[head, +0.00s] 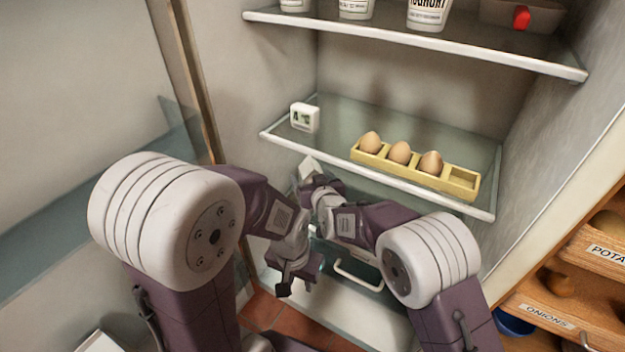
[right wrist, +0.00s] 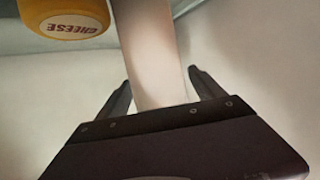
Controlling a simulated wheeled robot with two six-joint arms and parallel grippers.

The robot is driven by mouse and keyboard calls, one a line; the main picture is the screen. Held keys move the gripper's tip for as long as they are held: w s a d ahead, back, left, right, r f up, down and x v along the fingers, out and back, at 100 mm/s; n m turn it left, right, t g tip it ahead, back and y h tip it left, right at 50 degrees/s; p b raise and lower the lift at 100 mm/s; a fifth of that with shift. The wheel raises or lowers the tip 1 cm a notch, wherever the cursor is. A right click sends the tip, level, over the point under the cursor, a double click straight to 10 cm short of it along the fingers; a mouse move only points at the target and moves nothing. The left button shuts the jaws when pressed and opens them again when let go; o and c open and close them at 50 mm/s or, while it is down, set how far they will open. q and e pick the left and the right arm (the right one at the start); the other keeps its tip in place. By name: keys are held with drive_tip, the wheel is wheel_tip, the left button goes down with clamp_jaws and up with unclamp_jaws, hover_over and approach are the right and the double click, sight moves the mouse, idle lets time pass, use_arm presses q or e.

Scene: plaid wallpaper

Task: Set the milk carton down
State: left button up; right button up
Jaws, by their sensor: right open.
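The milk carton (right wrist: 152,55) shows in the right wrist view as a plain pale upright shape between the fingers of my right gripper (right wrist: 160,92). The fingers are open, one on each side of it. In the head view a small pale piece, probably the carton's top (head: 309,167), shows just beyond my right gripper (head: 316,186), below the egg shelf. The rest of the carton is hidden by my arm and the shelf. My left gripper (head: 296,279) hangs lower, in front of the fridge's lower part, with nothing visible in it; its jaw opening is unclear.
A glass shelf (head: 345,117) above my right gripper holds an egg tray (head: 463,180) and a small white device (head: 304,117). A yellow cheese tub (right wrist: 65,15) is close beside the carton, at left in the wrist view. A drawer handle (head: 358,275) is below.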

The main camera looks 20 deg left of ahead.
drive_tip(key=p+v, duration=0.5)
drive_tip(key=v, duration=0.7)
drive_tip(key=shift+r, duration=0.1)
